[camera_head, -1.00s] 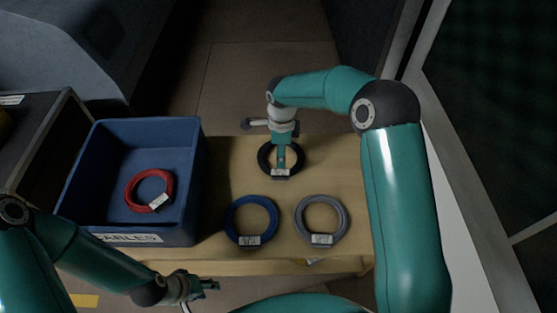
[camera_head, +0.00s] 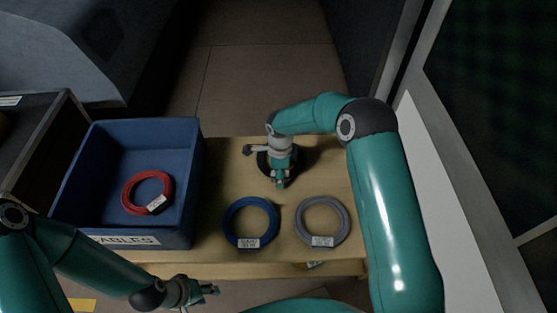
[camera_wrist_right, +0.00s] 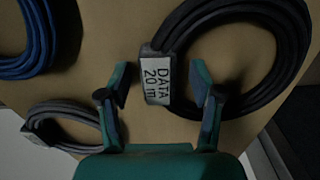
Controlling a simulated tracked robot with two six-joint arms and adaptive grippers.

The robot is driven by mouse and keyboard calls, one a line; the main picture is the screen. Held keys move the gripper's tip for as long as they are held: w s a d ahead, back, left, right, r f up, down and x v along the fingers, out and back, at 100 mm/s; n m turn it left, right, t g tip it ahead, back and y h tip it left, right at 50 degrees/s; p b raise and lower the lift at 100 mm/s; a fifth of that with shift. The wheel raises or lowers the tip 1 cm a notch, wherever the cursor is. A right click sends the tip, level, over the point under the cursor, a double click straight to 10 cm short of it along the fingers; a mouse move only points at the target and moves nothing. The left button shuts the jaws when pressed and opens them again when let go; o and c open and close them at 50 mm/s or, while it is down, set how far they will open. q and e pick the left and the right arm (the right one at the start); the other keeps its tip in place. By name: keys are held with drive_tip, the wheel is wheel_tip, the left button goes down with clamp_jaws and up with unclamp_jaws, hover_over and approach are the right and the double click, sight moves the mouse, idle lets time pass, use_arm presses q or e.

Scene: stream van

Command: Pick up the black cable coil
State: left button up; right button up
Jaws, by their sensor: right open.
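The black cable coil (camera_wrist_right: 293,50) lies on the wooden table, with a white "DATA 20 m" tag on it. In the head view my right gripper (camera_head: 280,184) is over the coil and hides much of it. In the right wrist view my right gripper (camera_wrist_right: 160,80) is open, with the coil's tagged part between its fingertips. I see no contact between the fingers and the coil. My left gripper (camera_head: 212,290) is at the table's front edge, away from the coil; its jaws are too small to read.
A blue coil (camera_head: 230,220) and a grey coil (camera_head: 342,220) lie in front of the black one on the table (camera_head: 222,170). A blue bin (camera_head: 195,185) at the left holds a red coil (camera_head: 128,195). A wall stands close on the right.

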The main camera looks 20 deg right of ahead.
drive_tip(key=shift+c, duration=0.3)
clamp_jaws()
drive_tip(key=shift+r, duration=0.1)
